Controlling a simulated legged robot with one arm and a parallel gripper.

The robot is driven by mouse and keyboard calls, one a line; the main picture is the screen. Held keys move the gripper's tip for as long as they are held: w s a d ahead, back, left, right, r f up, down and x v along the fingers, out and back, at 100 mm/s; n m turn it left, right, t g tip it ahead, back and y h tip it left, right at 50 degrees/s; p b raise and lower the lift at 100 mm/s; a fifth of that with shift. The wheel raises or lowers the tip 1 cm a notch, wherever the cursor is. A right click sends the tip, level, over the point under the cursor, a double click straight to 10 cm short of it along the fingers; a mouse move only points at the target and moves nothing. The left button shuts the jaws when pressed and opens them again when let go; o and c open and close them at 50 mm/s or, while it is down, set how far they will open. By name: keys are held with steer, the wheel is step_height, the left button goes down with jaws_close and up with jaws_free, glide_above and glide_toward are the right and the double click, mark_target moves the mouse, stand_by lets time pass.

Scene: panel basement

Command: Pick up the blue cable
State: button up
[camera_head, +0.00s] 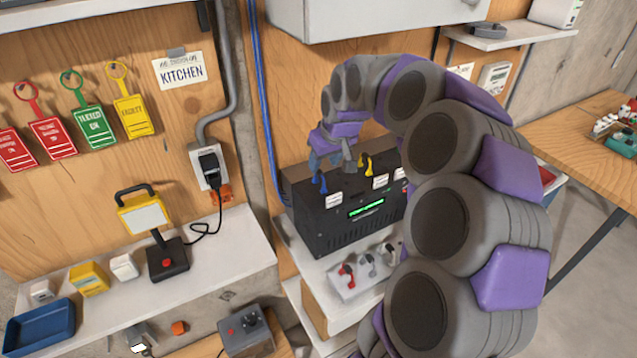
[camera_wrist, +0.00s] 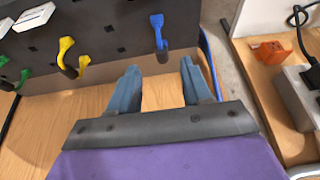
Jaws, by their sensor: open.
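A yellow cable (camera_wrist: 67,55) and a green cable (camera_wrist: 22,80) are beside the blue one. A long blue line (camera_head: 262,100) runs down the wall. A power adapter (camera_head: 209,166) is plugged in at left. A cabinet (camera_head: 370,15) hangs above the arm.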

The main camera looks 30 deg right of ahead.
mark_target(319, 171)
steer(key=x, duration=0.2)
steer(key=shift+w+d+f, duration=0.1)
steer(key=shift+d+f, duration=0.15)
steer(key=shift+f, duration=0.1)
steer(key=f, duration=0.1)
steer(key=w+f+b, duration=0.1)
steer(key=a+f, duration=0.1)
steer(key=shift+w+a+f, duration=0.15)
steer(key=shift+w+f, duration=0.15)
steer(key=shift+f, duration=0.1)
steer(key=shift+w+f, duration=0.2)
steer(key=shift+f, duration=0.1)
steer(key=shift+s+d, duration=0.1)
steer(key=shift+d, duration=0.15)
steer(key=shift+c, duration=0.3)
steer(key=shift+d, duration=0.1)
steer(key=shift+c, duration=0.8)
jaws_close()
